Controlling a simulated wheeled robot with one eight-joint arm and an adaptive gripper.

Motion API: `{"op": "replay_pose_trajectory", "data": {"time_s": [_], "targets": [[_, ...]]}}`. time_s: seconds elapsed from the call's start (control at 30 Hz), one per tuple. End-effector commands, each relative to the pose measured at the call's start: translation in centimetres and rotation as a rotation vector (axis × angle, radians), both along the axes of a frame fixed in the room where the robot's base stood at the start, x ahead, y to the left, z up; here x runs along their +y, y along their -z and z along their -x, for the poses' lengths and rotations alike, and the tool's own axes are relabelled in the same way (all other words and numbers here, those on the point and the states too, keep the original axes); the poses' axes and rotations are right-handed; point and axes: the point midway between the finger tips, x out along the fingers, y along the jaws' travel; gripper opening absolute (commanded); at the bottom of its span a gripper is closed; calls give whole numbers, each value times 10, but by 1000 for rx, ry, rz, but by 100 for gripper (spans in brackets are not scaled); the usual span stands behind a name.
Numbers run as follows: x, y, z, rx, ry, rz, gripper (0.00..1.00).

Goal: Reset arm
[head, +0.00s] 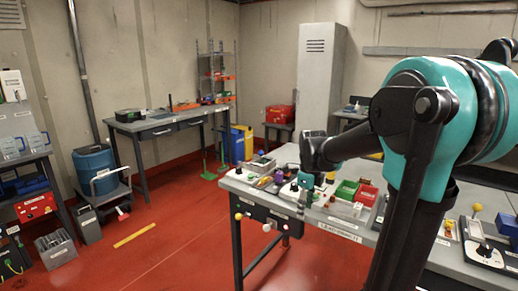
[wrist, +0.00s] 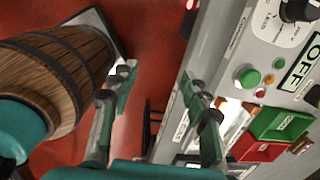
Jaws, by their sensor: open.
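My gripper (wrist: 160,82) is open and empty, its two green-tipped fingers spread apart in the wrist view. Red floor and the edge of a workbench show between and behind the fingers. In the head view my teal and black arm reaches in from the right, and my gripper (head: 302,195) hangs over the front edge of the workbench (head: 335,221). Its fingers are too small to make out there.
Green (head: 346,190) and red bins (head: 366,194) stand on the bench close to my gripper. The wrist view shows a green button (wrist: 249,77), an OFF label (wrist: 299,68) and a wooden barrel (wrist: 62,70). Red floor (head: 180,245) lies open at left.

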Motion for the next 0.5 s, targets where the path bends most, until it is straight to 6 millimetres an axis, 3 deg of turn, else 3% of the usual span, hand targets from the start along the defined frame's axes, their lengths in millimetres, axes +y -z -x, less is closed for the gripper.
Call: {"op": "replay_pose_trajectory", "data": {"time_s": [0.5], "targets": [[-18,62,91,-144,-1094,166,47]]}}
